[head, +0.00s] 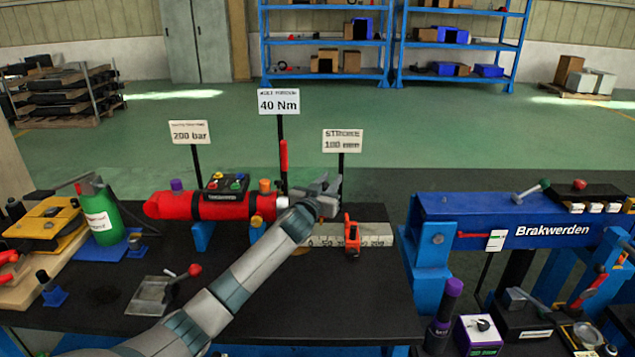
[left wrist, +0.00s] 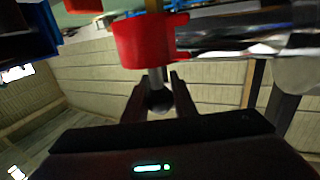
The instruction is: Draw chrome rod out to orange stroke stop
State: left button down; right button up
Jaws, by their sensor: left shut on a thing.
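The red cylinder (head: 225,206) lies along the back of the black bench. A short length of the chrome rod (head: 282,202) shows at its right end. My left gripper (head: 322,197) is at the rod's outer end, shut on it; the grip is partly hidden in the head view. In the left wrist view a grey round-ended stem (left wrist: 158,98) sits between my left fingers (left wrist: 159,92). The orange stroke stop (head: 352,240) stands upright on the pale scale (head: 375,234), right of and nearer than the gripper. My right gripper is not in view.
Sign posts stand behind the cylinder, including the stroke sign (head: 343,141). A green bottle (head: 101,213) and a yellow case (head: 45,224) are at left. A red-knobbed lever plate (head: 153,293) lies in front. A blue beam (head: 515,225) stands right. The bench's front right is clear.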

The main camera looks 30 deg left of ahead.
pick_arm(q)
jog(key=w+d, duration=0.3)
jog(key=d, duration=0.3)
jog(key=shift+w+b, duration=0.25)
jog(key=shift+b, duration=0.15)
jog(key=c, duration=1.7)
grip_release()
jog(key=shift+r, duration=0.1)
jog(key=shift+o, duration=1.2)
jog(key=shift+w+d, duration=0.1)
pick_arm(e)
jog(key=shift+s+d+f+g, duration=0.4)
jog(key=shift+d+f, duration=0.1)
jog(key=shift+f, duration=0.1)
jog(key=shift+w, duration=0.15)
pick_arm(q)
jog(key=s+d+b, duration=0.2)
jog(key=s, duration=1.5)
jog(key=shift+s+d, duration=0.15)
jog(key=shift+d, duration=0.15)
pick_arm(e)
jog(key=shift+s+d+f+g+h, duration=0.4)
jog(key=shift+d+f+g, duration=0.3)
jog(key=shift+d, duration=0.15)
